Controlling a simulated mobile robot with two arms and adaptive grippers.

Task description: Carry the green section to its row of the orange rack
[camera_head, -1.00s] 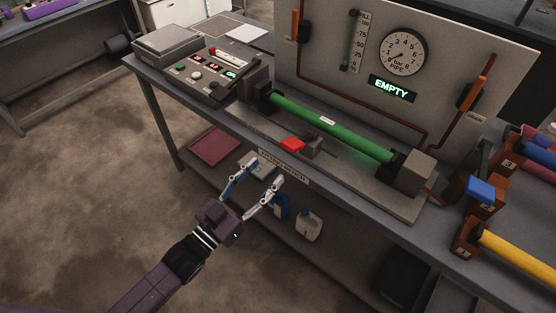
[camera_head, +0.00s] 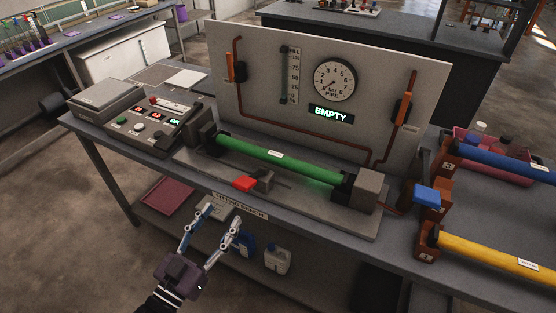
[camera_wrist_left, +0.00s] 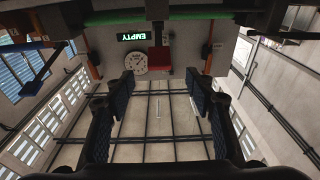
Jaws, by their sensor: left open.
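The green section (camera_head: 265,155) is a long tube seated between two dark end holders on the bench fixture. It also crosses the top of the left wrist view (camera_wrist_left: 190,14). A red-handled clamp (camera_head: 245,183) stands in front of it. My left gripper (camera_head: 220,216) is open and empty, in front of the bench's front edge and apart from the green section. The orange rack (camera_head: 428,243) stands at the right, with a yellow tube (camera_head: 490,254) and a blue tube (camera_head: 510,164) in its rows. Part of the rack is cut off. My right gripper is not in view.
A panel (camera_head: 240,95) with a gauge, two orange-handled valves and a lit EMPTY display (camera_head: 331,113) stands behind the green section. A control box (camera_head: 140,130) is at the left. A blue block (camera_head: 427,196) is by the rack. A lower shelf holds jugs (camera_head: 277,260).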

